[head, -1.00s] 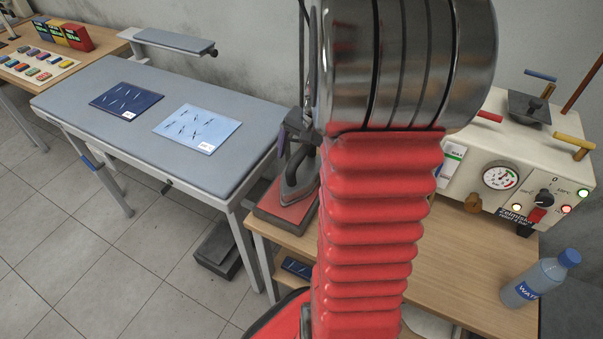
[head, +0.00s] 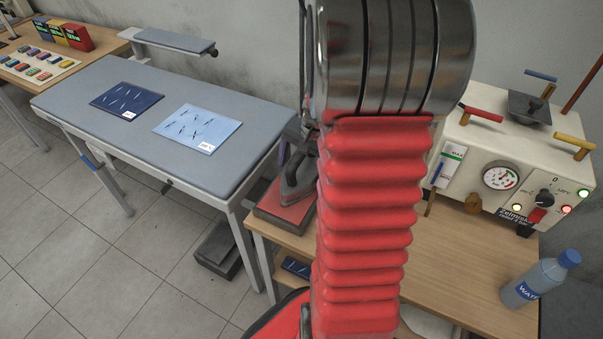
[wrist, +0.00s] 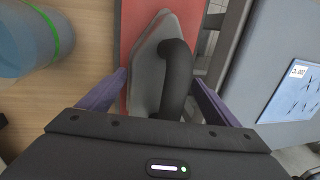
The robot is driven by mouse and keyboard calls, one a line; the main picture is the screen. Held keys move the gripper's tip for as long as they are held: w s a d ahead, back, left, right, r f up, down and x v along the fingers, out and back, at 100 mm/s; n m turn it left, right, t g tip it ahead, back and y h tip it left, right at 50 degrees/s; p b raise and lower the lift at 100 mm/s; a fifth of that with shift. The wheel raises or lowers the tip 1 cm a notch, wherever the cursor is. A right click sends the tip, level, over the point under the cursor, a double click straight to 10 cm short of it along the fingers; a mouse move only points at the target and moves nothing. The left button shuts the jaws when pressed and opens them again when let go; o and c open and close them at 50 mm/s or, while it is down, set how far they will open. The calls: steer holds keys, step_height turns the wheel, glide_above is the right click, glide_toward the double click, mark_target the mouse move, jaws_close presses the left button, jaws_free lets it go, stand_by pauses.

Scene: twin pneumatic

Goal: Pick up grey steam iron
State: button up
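The grey steam iron (head: 292,192) lies flat on a red pad (head: 285,212) on the wooden table, partly hidden by my red arm in the head view. In the wrist view the iron (wrist: 148,72) shows its grey body and black handle (wrist: 177,75), with its tip toward the top of the picture. My gripper (wrist: 160,78) is open, with one purple finger to each side of the iron. Whether the fingers touch it cannot be told. In the head view my gripper is mostly hidden near the iron.
A blue-grey ironing board (head: 85,78) with two fabric sheets stands left of the iron. A cream steam generator (head: 520,165) and a water bottle (head: 540,280) are at the right of the wooden table. A bluish cylinder (wrist: 32,40) with a green band is left in the wrist view.

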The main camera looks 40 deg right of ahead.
steer(key=c, duration=1.8)
steer(key=shift+w+r, duration=0.15)
steer(key=shift+c, duration=0.2)
